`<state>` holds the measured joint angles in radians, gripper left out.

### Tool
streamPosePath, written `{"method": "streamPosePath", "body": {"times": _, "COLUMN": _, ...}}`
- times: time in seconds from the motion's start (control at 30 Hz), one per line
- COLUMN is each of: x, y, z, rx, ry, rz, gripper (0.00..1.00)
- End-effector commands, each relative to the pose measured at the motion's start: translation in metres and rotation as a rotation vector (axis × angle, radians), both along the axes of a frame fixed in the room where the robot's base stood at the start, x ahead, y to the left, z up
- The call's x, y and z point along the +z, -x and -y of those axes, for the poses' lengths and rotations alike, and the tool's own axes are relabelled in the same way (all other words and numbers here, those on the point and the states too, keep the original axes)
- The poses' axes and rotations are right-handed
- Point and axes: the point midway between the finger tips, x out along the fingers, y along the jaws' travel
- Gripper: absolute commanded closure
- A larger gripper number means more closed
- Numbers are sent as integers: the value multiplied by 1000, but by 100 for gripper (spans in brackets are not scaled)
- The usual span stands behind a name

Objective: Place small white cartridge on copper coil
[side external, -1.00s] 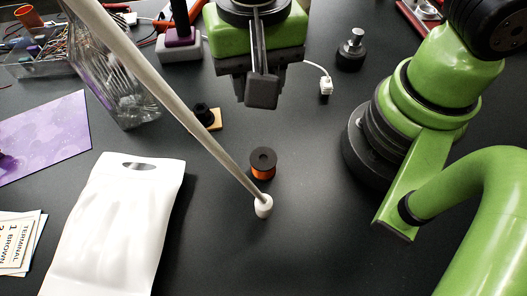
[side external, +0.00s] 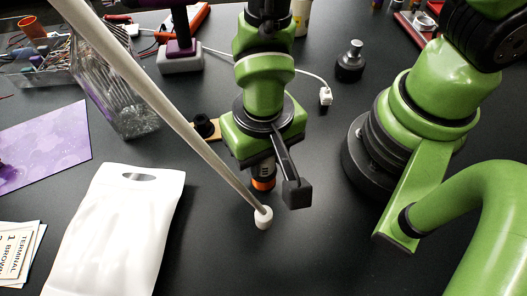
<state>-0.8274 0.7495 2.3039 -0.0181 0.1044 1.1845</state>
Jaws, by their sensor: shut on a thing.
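The copper coil (side external: 263,184) is a small dark spool with an orange band, standing on the black table. My gripper (side external: 262,170) is directly over it, pointing down, and shut on its upper part. Only the coil's lower orange part shows; the green gripper body hides the rest, and the fingers are mostly hidden. A small white cylinder (side external: 264,218), which looks like the white cartridge, is just in front of the coil, apart from it. The lower end of a long grey rod (side external: 190,130) meets its top; I cannot tell if they are joined.
A white bag (side external: 125,235) lies at left. A clear container (side external: 118,105) stands behind it. A small tan block with a black knob (side external: 203,127) is left of my gripper. A black knobbed part (side external: 350,62) stands at the back. The front middle table is clear.

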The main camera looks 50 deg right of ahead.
Motion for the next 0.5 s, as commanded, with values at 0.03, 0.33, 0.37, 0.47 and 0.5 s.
{"method": "streamPosePath", "body": {"times": 0.03, "x": -3, "y": 0, "z": 0, "rx": -1, "ry": 1, "rz": 0, "gripper": 88}}
{"method": "streamPosePath", "body": {"times": 0.33, "x": -4, "y": 0, "z": 0, "rx": -1, "ry": -1, "rz": 0, "gripper": 88}}
{"method": "streamPosePath", "body": {"times": 0.37, "x": -5, "y": 0, "z": 0, "rx": -1, "ry": -1, "rz": 0, "gripper": 88}}
{"method": "streamPosePath", "body": {"times": 0.47, "x": -6, "y": 0, "z": 0, "rx": -1, "ry": 0, "rz": 0, "gripper": 55}}
{"method": "streamPosePath", "body": {"times": 0.5, "x": -6, "y": 0, "z": 0, "rx": -1, "ry": -1, "rz": 0, "gripper": 46}}
